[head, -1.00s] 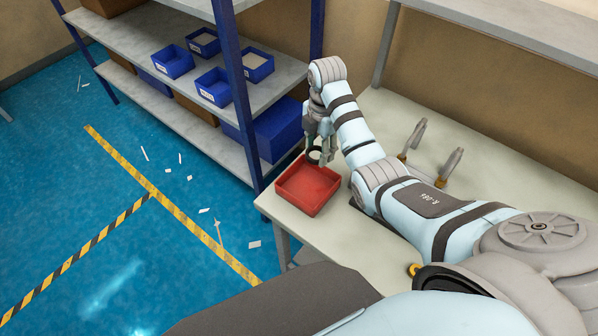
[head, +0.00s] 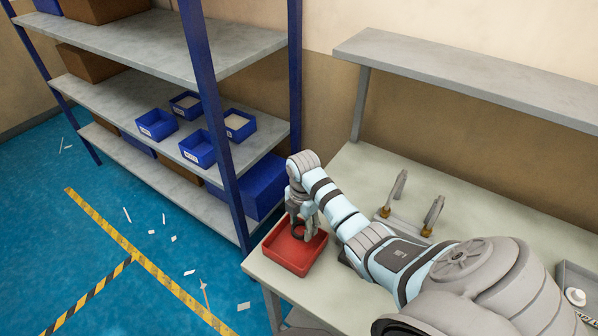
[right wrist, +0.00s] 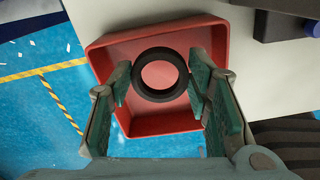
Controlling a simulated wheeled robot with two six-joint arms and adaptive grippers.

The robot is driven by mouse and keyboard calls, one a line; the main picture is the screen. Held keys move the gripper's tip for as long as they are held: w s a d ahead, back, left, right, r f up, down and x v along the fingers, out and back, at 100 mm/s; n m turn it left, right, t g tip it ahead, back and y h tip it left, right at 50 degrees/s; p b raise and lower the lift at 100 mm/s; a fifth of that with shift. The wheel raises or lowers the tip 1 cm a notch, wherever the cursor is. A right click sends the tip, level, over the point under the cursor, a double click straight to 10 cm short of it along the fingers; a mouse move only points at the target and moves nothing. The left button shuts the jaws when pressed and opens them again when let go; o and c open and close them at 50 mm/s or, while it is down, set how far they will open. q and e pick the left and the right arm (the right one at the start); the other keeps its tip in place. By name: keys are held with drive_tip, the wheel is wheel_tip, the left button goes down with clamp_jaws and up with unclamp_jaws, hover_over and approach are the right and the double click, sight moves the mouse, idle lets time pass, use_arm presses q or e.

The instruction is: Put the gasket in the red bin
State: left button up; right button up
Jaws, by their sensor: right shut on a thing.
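The red bin (head: 289,262) stands on the left end of the pale workbench. My right gripper (head: 302,228) is over the bin, pointing down. In the right wrist view my right gripper (right wrist: 159,84) is shut on the gasket (right wrist: 160,98), a dark ring held between the green finger pads. The ring also shows in the head view as a small dark shape (head: 299,233). In the right wrist view the bin (right wrist: 160,125) lies behind the ring, and its floor shows through the hole. The exact height above the floor is unclear. My left gripper is not in view.
A blue-post shelf (head: 140,85) with several small blue bins stands left of the bench. A fixture with two upright grey arms (head: 432,215) is on the bench to the right. A grey tray (head: 580,290) lies at the far right.

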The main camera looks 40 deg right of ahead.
sight(302, 233)
wheel_tip(302, 233, down, 5)
drive_tip(key=b, duration=0.4)
drive_tip(key=shift+r, duration=0.1)
drive_tip(key=shift+s+r, duration=0.15)
drive_tip(key=shift+r, duration=0.2)
drive_tip(key=shift+f, duration=0.15)
drive_tip(key=o, duration=1.2)
